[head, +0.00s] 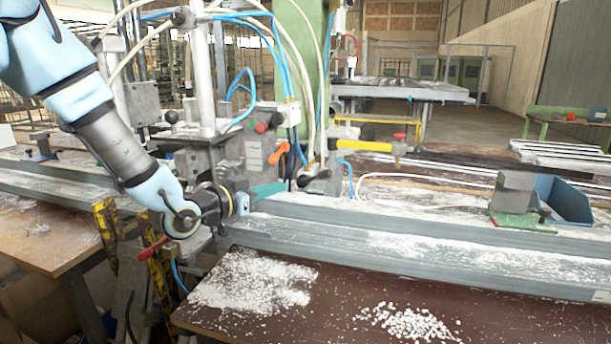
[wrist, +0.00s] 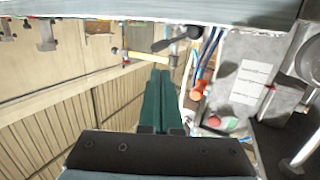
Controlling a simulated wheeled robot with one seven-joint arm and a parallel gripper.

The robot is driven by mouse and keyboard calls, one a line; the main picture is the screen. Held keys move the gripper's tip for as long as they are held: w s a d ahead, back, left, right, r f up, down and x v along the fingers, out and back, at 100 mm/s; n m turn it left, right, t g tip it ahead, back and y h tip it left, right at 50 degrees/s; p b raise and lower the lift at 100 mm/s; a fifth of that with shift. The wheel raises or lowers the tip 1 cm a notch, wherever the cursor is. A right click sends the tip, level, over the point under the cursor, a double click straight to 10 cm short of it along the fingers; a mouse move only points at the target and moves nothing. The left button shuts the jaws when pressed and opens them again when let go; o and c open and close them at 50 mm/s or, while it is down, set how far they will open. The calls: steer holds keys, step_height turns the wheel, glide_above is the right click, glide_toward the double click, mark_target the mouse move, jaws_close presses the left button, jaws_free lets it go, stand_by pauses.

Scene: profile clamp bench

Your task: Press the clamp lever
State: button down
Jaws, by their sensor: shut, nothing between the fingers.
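My gripper (head: 284,186) is shut and empty. Its green fingers lie together and point right, in front of the grey clamp machine. In the wrist view the closed fingers (wrist: 160,74) point up the picture. A lever with a black handle (head: 318,176), which looks like the clamp lever, is just right of the fingertips in the head view. It also shows in the wrist view (wrist: 193,32), a little beyond and right of the tips. A gap shows between tips and lever in the wrist view; I see no contact.
An orange handle (head: 278,153) and blue hoses are close above the fingers. A red-handled lever (head: 152,249) is below my wrist. Long grey profiles (head: 420,245) run along the bench. White chips cover the brown board (head: 330,310) in front.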

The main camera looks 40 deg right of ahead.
steer(key=shift+d, duration=0.15)
steer(key=p, duration=0.5)
glide_toward(322, 176)
steer(key=d, duration=0.3)
steer(key=w+d, duration=0.1)
steer(key=d, duration=0.1)
steer(key=shift+d+f, duration=0.15)
steer(key=shift+d, duration=0.05)
steer(key=shift+d+f, duration=0.2)
steer(key=shift+d, duration=0.45)
steer(key=shift+d+f+b, duration=0.1)
steer(key=shift+b, duration=0.35)
